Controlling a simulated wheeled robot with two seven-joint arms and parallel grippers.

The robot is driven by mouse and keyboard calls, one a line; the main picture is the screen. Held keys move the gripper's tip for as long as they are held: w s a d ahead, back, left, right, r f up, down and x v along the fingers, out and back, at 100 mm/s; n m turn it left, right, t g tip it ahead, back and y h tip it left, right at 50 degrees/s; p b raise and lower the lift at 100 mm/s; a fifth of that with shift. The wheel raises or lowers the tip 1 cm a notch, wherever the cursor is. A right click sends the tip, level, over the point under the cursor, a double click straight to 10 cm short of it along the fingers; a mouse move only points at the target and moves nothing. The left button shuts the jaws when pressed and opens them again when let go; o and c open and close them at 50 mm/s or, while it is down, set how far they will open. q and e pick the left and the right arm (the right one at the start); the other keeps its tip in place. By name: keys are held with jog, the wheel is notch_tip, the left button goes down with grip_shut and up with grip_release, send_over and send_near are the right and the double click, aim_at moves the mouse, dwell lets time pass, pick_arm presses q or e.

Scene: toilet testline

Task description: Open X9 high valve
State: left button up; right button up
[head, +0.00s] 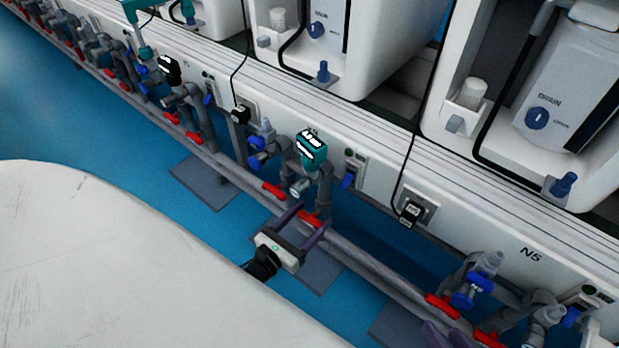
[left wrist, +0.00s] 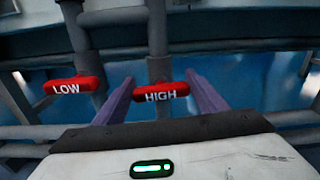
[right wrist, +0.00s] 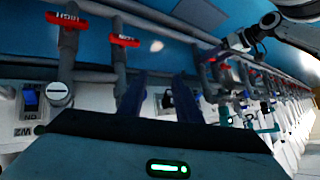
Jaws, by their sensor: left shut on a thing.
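The red HIGH valve handle (left wrist: 161,93) sits on a grey vertical pipe in the left wrist view, between the two purple fingers of my left gripper (left wrist: 160,80). In the head view this handle (head: 309,219) lies at the fingertips of my left gripper (head: 311,222), below a teal-topped gauge. The gripper is shut on the handle, which lies across the pipe. No X9 label is readable. My right gripper (head: 437,334) shows only its fingertips at the head view's lower edge; in the right wrist view it (right wrist: 158,82) is open and empty.
The red LOW handle (left wrist: 67,88) is just left of HIGH. A teal gauge (head: 311,148) stands above the pipes. White units line the back. A white surface (head: 120,260) fills the lower left.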

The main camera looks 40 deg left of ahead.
pick_arm(q)
jog(key=n, duration=0.3)
jog(key=n+b, duration=0.1)
jog(key=n, duration=0.1)
jog(key=shift+a+f, duration=0.15)
jog(key=shift+a, duration=0.1)
jog(key=shift+n, duration=0.8)
jog(key=shift+a+n+b, duration=0.1)
jog(key=shift+n+b, duration=0.35)
jog(key=shift+n, duration=0.55)
jog(key=n+b, duration=0.1)
jog(key=n, duration=0.3)
jog(key=shift+a+f, duration=0.1)
jog(key=shift+f, duration=0.1)
jog(key=shift+n, duration=1)
jog(key=shift+f+n+b, duration=0.1)
jog(key=shift+n+b, duration=0.2)
jog(key=shift+n, duration=0.7)
pick_arm(e)
jog(key=a+r, duration=0.1)
jog(key=a+r+t+y, duration=0.1)
jog(key=r, duration=0.1)
jog(key=shift+w+y, duration=0.15)
jog(key=shift+y, duration=0.15)
pick_arm(q)
jog(key=shift+n, duration=0.4)
pick_arm(e)
jog(key=shift+r, duration=0.15)
